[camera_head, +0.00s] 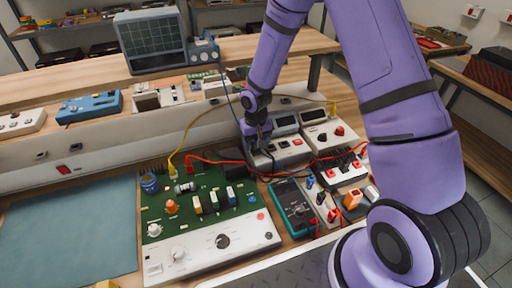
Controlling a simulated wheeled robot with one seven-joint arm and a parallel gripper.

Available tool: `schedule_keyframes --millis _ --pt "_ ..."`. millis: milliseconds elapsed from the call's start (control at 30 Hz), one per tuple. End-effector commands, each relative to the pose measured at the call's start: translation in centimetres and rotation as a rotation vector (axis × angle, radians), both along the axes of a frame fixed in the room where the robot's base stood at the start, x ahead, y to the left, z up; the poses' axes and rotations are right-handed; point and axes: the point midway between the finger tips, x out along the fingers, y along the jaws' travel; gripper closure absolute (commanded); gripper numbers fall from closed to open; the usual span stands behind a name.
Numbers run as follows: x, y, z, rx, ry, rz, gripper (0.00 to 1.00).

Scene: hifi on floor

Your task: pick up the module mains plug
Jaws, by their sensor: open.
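My gripper (258,138) is dark and small in the head view. It points down over the left end of a grey bench instrument (292,143) with display windows. It is open. I cannot tell whether its fingertips touch anything there. I cannot pick out the module mains plug for certain; any small part between or under the fingers is hidden. Red, black and yellow leads run close by the gripper.
A green circuit board (205,205) sits left of a teal multimeter (296,208). Small orange, red and white parts crowd the bench to its right. An oscilloscope (152,42) stands on the shelf behind. The blue-grey mat (70,235) at left is clear.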

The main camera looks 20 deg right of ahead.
Motion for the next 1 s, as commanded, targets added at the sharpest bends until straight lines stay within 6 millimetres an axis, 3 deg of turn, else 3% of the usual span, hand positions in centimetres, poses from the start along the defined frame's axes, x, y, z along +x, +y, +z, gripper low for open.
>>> schedule_keyframes --millis 333,567,1000 --pt "0.0 -0.01 -0.72 0.0 -0.001 0.0 0.39" --pt "-0.01 -0.01 -0.71 0.0 0.0 0.0 0.91" --pt "0.02 -0.01 -0.13 0.0 -0.001 -0.001 0.94"
